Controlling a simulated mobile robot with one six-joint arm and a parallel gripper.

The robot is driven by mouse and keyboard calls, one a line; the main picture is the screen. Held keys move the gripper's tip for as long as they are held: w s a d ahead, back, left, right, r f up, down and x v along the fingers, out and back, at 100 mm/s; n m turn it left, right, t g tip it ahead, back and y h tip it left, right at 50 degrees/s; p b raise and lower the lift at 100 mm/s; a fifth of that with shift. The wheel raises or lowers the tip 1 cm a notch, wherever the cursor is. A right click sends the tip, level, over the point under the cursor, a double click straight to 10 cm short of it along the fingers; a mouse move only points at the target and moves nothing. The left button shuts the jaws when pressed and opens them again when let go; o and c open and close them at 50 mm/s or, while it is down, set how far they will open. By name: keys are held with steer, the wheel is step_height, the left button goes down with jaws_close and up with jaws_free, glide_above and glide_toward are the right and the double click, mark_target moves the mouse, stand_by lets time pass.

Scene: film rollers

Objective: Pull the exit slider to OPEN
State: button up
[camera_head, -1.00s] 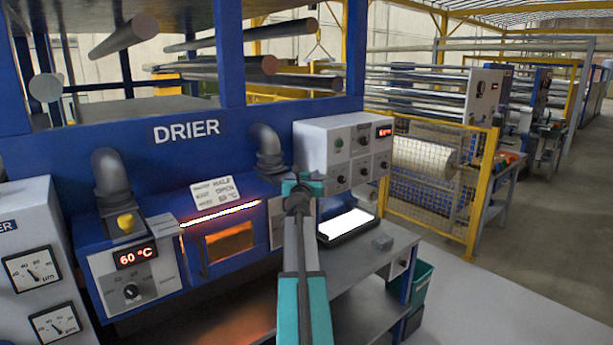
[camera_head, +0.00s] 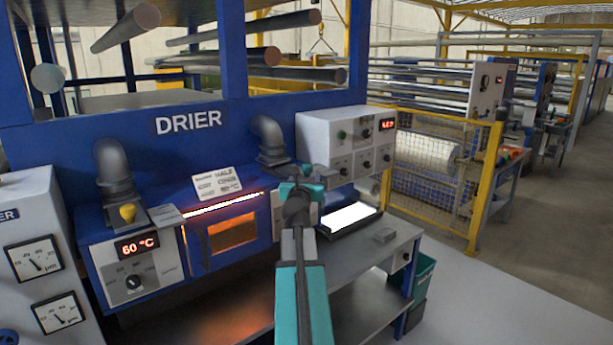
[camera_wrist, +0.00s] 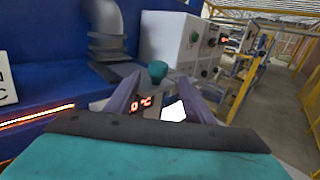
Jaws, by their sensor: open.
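My gripper (camera_wrist: 160,77) is open, with its two grey-purple fingers pointing ahead in the wrist view. A dark green knob (camera_wrist: 157,70) shows between the fingertips, above a panel with a red °C readout (camera_wrist: 142,104). I cannot tell whether the fingers touch the knob. It looks like the exit slider's knob, but no label or OPEN mark is readable. In the head view my teal arm end (camera_head: 300,190) stands in front of the drier's right side and hides this panel and knob. The drier (camera_head: 188,122) is a blue cabinet with a glowing window.
At the drier's left are a yellow knob (camera_head: 127,213) and a 60 °C panel (camera_head: 135,270). A grey control box (camera_head: 343,140) stands right of my arm, above a bright light panel (camera_head: 348,218) on the bench. A yellow mesh fence (camera_head: 440,175) is farther right.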

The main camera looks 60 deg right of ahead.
steer(key=shift+v, duration=1.2)
steer(key=shift+s, duration=0.1)
